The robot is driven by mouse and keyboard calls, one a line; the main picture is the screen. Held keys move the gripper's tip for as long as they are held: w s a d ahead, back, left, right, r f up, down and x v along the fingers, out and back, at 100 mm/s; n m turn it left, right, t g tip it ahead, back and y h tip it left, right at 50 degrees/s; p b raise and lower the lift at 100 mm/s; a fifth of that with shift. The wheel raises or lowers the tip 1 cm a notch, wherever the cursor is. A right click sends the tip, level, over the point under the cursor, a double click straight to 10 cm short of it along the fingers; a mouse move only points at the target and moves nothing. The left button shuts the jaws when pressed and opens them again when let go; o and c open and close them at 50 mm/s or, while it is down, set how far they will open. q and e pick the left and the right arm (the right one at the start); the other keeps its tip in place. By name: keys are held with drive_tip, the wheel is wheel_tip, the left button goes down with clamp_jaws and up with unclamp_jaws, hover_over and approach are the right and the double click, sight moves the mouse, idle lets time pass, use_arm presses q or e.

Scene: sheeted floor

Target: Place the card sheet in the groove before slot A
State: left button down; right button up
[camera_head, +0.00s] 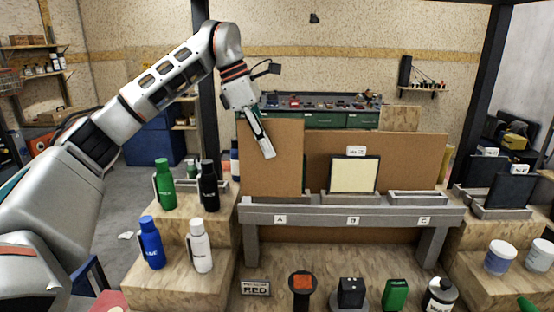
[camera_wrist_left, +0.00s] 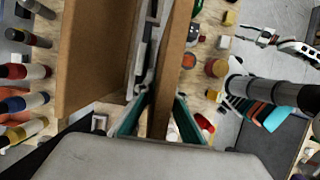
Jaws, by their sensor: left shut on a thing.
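My left gripper (camera_head: 266,152) is shut on a brown card sheet (camera_head: 285,178), which stands roughly upright above and behind slot A of the grey rack (camera_head: 349,211). In the left wrist view the same sheet (camera_wrist_left: 176,60) runs between the teal fingers. The sheet's lower edge is at the rack's top beam, and I cannot tell whether it sits in a groove. The slot A label (camera_head: 280,219) is on the rack's front left. Slot B holds a black-framed cream panel (camera_head: 354,176). Slot C (camera_head: 418,196) looks empty.
A larger brown board (camera_head: 414,158) stands behind the rack. Bottles, including a green one (camera_head: 165,184) and a blue one (camera_head: 152,243), stand on wooden steps at left. White tubs (camera_head: 500,257) stand at right. Several small items line the front shelf.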

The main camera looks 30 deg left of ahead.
use_arm(q)
drive_tip(key=shift+d+x, duration=0.15)
drive_tip(key=shift+x, duration=0.85)
drive_tip(key=shift+d+x, duration=0.15)
drive_tip(key=shift+x, duration=0.85)
drive_tip(key=shift+w+r, duration=0.1)
drive_tip(key=shift+w, duration=0.1)
drive_tip(key=c, duration=2.4)
unclamp_jaws()
drive_tip(key=shift+o, duration=0.2)
drive_tip(key=v, duration=0.7)
drive_tip(key=shift+r, duration=0.25)
